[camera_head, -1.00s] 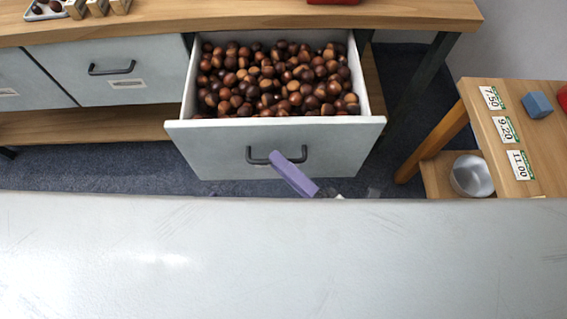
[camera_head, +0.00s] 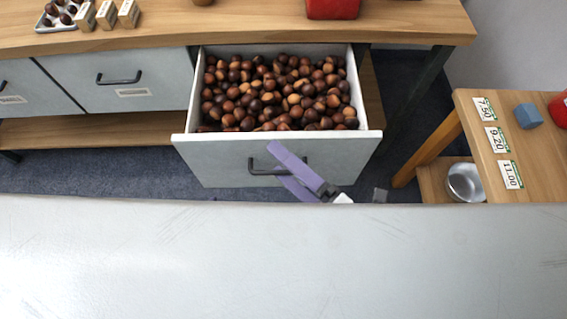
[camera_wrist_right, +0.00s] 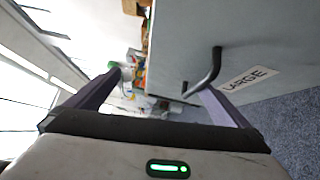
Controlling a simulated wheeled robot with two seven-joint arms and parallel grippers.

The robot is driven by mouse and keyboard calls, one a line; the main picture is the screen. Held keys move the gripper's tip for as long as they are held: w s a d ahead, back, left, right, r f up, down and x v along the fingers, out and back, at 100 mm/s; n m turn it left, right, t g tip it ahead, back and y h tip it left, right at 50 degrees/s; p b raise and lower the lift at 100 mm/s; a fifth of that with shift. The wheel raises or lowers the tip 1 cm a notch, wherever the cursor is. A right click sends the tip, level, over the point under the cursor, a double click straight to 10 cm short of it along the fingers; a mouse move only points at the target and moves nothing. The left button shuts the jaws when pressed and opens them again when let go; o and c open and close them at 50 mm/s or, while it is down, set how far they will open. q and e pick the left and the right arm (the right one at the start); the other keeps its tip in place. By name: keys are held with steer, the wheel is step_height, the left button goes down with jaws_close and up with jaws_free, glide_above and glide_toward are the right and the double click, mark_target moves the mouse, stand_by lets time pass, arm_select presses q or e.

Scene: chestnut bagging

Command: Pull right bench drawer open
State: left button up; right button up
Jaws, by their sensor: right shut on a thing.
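The right bench drawer (camera_head: 205,155) stands open with a white-grey front and a dark bar handle (camera_head: 262,172). It is full of brown chestnuts (camera_head: 275,92). My right gripper (camera_head: 285,167) is at the handle, its purple fingers on either side of the bar, shut on it. In the right wrist view, the handle (camera_wrist_right: 214,68) and a "LARGE" label (camera_wrist_right: 248,79) show on the drawer front, with the handle's lower end near one finger. My left gripper is in neither view.
The wooden bench top (camera_head: 250,22) carries a red object (camera_head: 332,8) and small wooden blocks (camera_head: 106,14). A closed drawer (camera_head: 125,90) is on the left. A side table (camera_head: 500,140) with price cards stands at right, with a metal bowl (camera_head: 465,183) on its lower shelf.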

steer(key=shift+w+d+r, duration=0.1)
steer(key=shift+w+r, duration=0.05)
steer(key=shift+r, duration=0.35)
steer(key=shift+c, duration=0.9)
steer(key=shift+s+d+f, duration=0.1)
steer(key=shift+s+d, duration=0.25)
steer(key=shift+c, duration=0.6)
steer(key=shift+f+v, duration=0.15)
steer(key=shift+v, duration=1.3)
steer(key=shift+f+v, duration=0.2)
steer(key=shift+v, duration=1.3)
steer(key=shift+f+v, duration=0.15)
steer(key=shift+v, duration=1.3)
steer(key=c, duration=0.4)
steer(key=shift+s+d, duration=0.2)
steer(key=shift+d, duration=0.05)
steer(key=c, duration=0.6)
steer(key=shift+s+d+f, duration=0.25)
steer(key=shift+s+d, duration=0.15)
steer(key=shift+s, duration=0.05)
steer(key=shift+c, duration=0.4)
steer(key=shift+s+d+f, duration=0.1)
steer(key=shift+s, duration=0.1)
